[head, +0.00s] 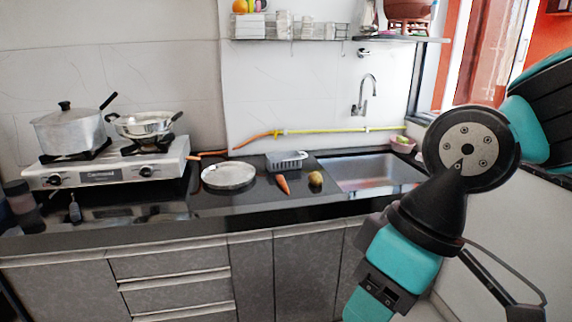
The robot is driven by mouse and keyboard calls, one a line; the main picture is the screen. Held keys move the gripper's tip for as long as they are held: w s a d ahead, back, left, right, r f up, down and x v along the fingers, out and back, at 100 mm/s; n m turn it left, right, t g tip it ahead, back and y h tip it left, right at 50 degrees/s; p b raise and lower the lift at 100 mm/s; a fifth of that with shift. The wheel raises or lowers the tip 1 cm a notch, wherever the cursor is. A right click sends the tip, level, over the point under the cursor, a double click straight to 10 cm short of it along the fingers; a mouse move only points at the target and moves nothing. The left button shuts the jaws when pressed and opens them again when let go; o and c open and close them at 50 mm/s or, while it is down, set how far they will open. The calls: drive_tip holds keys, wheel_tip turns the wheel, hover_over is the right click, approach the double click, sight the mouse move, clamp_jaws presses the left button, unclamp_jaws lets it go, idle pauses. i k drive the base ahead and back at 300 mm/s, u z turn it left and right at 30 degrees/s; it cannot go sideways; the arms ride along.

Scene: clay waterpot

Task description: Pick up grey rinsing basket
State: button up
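The grey rinsing basket (287,161) stands upright on the black counter, just left of the sink, in the head view. It is a small slotted tub and nothing holds it. A carrot (283,184) lies in front of it and a round brown potato (316,179) lies to its front right. My arm fills the right side of the picture, well to the right of the basket. I can make out no gripper fingers, so whether my gripper is open or shut does not show.
A round metal plate (229,176) lies left of the basket. The sink (370,172) is to the right, with a tap (367,93) behind. An orange and yellow hose (310,131) runs behind the basket. A stove (110,165) with two pots stands at the left.

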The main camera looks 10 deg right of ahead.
sight(274, 162)
drive_tip(key=z, duration=0.2)
drive_tip(key=i, duration=2.4)
drive_tip(key=u, duration=0.2)
